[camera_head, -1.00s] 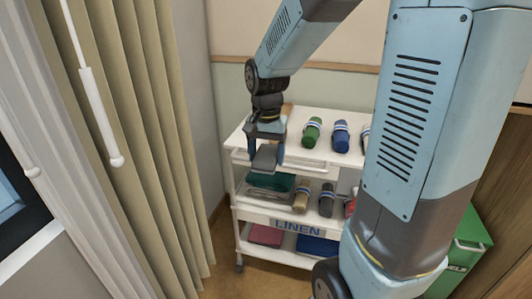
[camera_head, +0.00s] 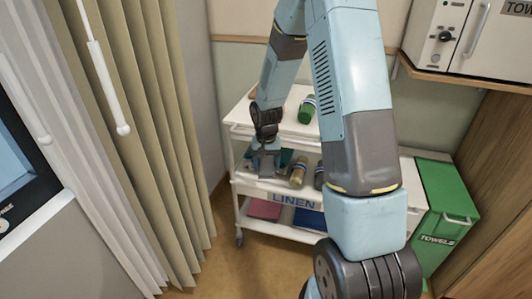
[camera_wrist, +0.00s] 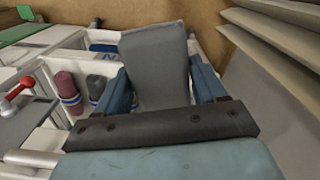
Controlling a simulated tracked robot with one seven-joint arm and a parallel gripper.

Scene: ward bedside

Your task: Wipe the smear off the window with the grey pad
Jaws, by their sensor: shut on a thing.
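My gripper (camera_head: 265,162) is in front of the left part of the linen cart and is shut on the grey pad. The grey pad (camera_wrist: 157,68) sits between the two blue fingers in the wrist view and hides what lies behind it. In the head view the pad shows only as a small grey shape at the fingertips.
The white linen cart (camera_head: 240,188) holds several rolled bundles, among them a green roll (camera_head: 307,111) on top and a tan roll (camera_head: 298,172) below. Beige curtains (camera_head: 150,120) hang at left, beside a dark-framed screen (camera_head: 18,160). A green towel bin (camera_head: 446,205) stands right. Floor between is clear.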

